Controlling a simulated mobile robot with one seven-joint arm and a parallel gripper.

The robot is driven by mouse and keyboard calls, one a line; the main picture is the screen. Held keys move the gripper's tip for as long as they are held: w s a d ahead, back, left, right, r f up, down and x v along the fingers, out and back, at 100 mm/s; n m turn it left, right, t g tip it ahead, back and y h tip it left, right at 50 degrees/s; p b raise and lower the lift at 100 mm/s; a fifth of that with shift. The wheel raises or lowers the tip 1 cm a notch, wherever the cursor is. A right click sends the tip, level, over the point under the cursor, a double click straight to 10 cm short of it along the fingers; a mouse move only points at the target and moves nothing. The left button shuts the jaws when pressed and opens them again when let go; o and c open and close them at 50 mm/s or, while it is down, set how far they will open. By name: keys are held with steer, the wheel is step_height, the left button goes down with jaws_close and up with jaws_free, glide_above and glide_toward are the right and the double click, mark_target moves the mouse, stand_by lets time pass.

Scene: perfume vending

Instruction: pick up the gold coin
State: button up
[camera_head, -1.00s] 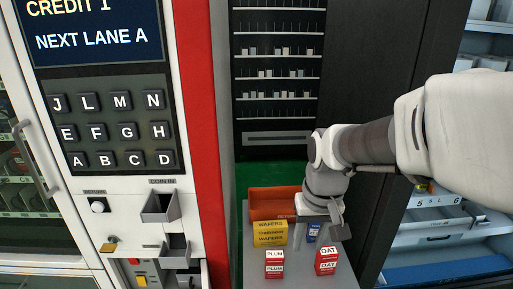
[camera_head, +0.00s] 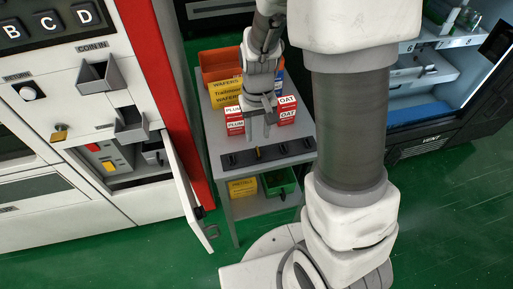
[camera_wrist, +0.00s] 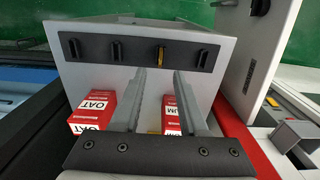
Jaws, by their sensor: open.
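A thin gold piece, seemingly the gold coin on edge, stands in a slot of a black rack (camera_head: 230,161) at the front of the grey side table. The coin (camera_wrist: 161,55) shows clearly in the wrist view and as a small gold sliver in the head view (camera_head: 258,153). The rack's other slots hold dark pieces. My gripper (camera_head: 261,124) is open and empty above the table, pointing down. In the wrist view its two fingers (camera_wrist: 160,78) are apart, with the coin beyond the gap between them, not touched.
Red-and-white PLUM (camera_head: 235,121) and OAT (camera_head: 288,110) boxes stand close beside my fingers. Yellow wafer boxes (camera_head: 228,92) and an orange bin (camera_head: 220,64) are behind. The vending machine's small door (camera_head: 187,190) hangs open left of the table.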

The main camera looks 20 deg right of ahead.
mark_target(258, 151)
steer(key=f, duration=0.4)
steer(key=s+f+b, duration=0.1)
steer(key=f, duration=0.1)
steer(key=shift+f, duration=0.2)
jaws_close()
